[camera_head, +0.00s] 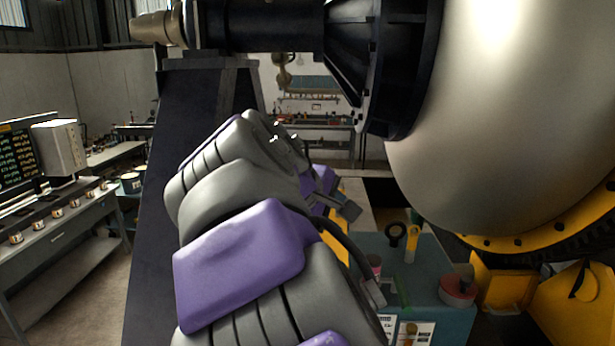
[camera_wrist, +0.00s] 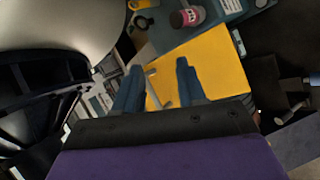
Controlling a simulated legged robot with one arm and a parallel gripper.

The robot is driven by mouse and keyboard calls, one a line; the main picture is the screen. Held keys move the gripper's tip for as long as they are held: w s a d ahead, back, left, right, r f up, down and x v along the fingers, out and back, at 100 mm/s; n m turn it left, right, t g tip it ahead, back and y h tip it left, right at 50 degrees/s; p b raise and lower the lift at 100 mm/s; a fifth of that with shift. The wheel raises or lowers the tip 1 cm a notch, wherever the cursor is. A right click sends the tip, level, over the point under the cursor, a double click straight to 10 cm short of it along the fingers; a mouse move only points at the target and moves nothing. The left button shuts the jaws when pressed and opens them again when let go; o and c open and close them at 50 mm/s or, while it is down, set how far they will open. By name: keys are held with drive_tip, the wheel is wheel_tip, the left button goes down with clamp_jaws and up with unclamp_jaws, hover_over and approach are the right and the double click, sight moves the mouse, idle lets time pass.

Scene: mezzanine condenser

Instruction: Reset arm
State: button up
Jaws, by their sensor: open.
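My arm, grey with purple covers, reaches forward through the middle of the head view. My gripper (camera_wrist: 160,66) shows two blue-grey fingers spread apart in the wrist view. A yellow surface (camera_wrist: 213,75) lies beyond the fingers. A thin grey metal piece (camera_wrist: 157,92) shows in the gap between them; I cannot tell how far below it is, and the fingers do not close on it. In the head view the gripper end is mostly hidden behind my arm.
A large pale rounded metal body (camera_head: 510,110) with a black flange (camera_head: 405,70) hangs close at the right. A teal box (camera_head: 440,305) with a red knob (camera_head: 457,288) stands below it. A dark column (camera_head: 180,190) rises left of my arm. A workbench (camera_head: 60,240) stands farther left.

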drive_tip(key=s+d+f+m+g+y, duration=0.2)
drive_tip(key=s+d+f+m+g, duration=0.35)
drive_tip(key=s+d+f, duration=0.7)
drive_tip(key=s+a+f+m+g+y, duration=0.1)
drive_tip(key=s+f+m+g+y, duration=0.15)
drive_tip(key=s+f, duration=0.75)
drive_tip(key=s+f+m+g+y, duration=0.15)
drive_tip(key=s+f+m, duration=0.35)
drive_tip(key=s, duration=0.9)
wheel_tip(320, 180, down, 23)
drive_tip(key=n+b, duration=0.1)
drive_tip(key=b, duration=2.2)
drive_tip(key=shift+w+f, duration=0.2)
drive_tip(key=shift+w, duration=0.2)
